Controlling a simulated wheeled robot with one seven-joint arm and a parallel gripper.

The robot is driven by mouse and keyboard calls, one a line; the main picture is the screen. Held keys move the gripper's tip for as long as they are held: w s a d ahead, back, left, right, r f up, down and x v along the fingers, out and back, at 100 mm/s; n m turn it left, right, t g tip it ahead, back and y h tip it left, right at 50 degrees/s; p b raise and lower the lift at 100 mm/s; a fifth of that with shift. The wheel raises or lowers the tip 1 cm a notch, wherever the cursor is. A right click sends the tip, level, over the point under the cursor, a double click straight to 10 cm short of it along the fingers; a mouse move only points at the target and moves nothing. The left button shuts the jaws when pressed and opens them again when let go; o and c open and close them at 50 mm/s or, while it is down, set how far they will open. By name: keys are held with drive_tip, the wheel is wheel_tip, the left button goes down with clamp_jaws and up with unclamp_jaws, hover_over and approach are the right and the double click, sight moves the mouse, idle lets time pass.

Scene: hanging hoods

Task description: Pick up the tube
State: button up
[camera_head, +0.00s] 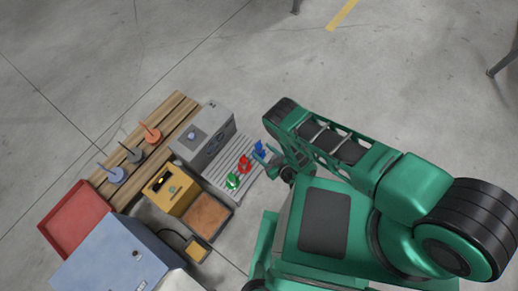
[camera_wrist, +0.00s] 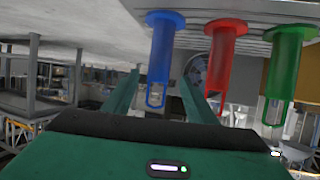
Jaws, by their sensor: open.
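A blue tube (camera_head: 260,148), a red tube (camera_head: 243,163) and a green tube (camera_head: 233,181) stand in a row on a pale ribbed surface (camera_head: 214,180). In the wrist view, the blue tube (camera_wrist: 163,45), red tube (camera_wrist: 223,55) and green tube (camera_wrist: 284,70) point down from wide collars at a pale surface along the top. My gripper (camera_head: 277,156) is beside the blue tube. In the wrist view, my gripper (camera_wrist: 159,80) is open, its green fingers to either side of the blue tube's line. The blue tube appears between or just beyond the fingertips; I cannot tell if they touch.
A grey machine (camera_head: 206,130) stands close behind the tubes. A yellow box (camera_head: 171,187) with a brown tray (camera_head: 208,214), a wooden rack (camera_head: 165,118) with several coloured pegs, a red tray (camera_head: 76,218) and a blue-grey cabinet (camera_head: 118,258) lie left.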

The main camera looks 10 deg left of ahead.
drive_tip(key=shift+x, duration=4.4)
drive_tip(key=shift+w+d+r, duration=0.1)
drive_tip(key=shift+w, duration=0.05)
drive_tip(key=c, duration=1.3)
